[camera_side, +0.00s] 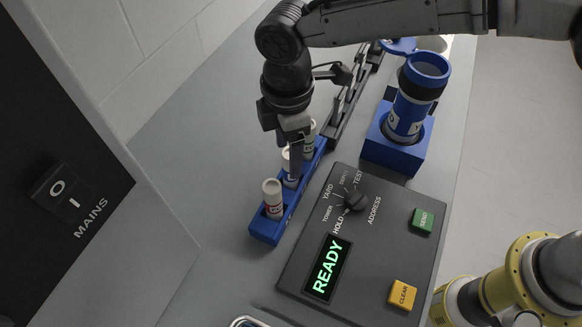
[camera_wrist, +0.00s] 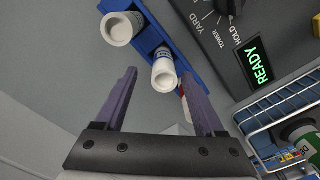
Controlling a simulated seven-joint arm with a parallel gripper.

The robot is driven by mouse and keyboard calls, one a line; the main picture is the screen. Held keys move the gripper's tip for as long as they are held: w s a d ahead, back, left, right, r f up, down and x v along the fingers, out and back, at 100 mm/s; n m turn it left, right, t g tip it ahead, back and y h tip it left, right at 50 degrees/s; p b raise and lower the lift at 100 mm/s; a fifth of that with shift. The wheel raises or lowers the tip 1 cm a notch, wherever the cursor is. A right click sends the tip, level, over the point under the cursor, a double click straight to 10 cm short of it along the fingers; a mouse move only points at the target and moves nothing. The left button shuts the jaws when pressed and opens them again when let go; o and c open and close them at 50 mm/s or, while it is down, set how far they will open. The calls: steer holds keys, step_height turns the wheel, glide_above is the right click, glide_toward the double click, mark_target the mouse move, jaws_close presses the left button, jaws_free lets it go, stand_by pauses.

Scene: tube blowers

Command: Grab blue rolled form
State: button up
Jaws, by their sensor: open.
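Three white rolled forms stand in a blue rack (camera_side: 262,229). The front roll (camera_side: 273,200) has a red mark, and the back roll (camera_side: 309,138) seems marked green. The middle roll (camera_side: 287,160) is partly hidden by my gripper (camera_side: 295,168); its mark looks blue in the wrist view (camera_wrist: 164,70). My gripper is open, pointing down at the middle roll. In the wrist view this roll appears between the two purple fingers of my gripper (camera_wrist: 159,75), nearer the right one. Whether they touch it cannot be told. A red-marked sliver (camera_wrist: 183,104) shows beside the right finger.
A control panel (camera_side: 318,215) with a knob and a READY display stands right of the rack. A blue tube station (camera_side: 405,140) is behind it. A wire basket (camera_wrist: 285,115) shows at the right in the wrist view. The grey table left of the rack is clear.

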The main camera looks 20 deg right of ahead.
steer(key=shift+s+d+f, duration=0.1)
steer(key=shift+s+f, duration=0.05)
steer(key=shift+f, duration=1.15)
steer(key=shift+s+f, duration=0.1)
steer(key=shift+f, duration=1.2)
jaws_close()
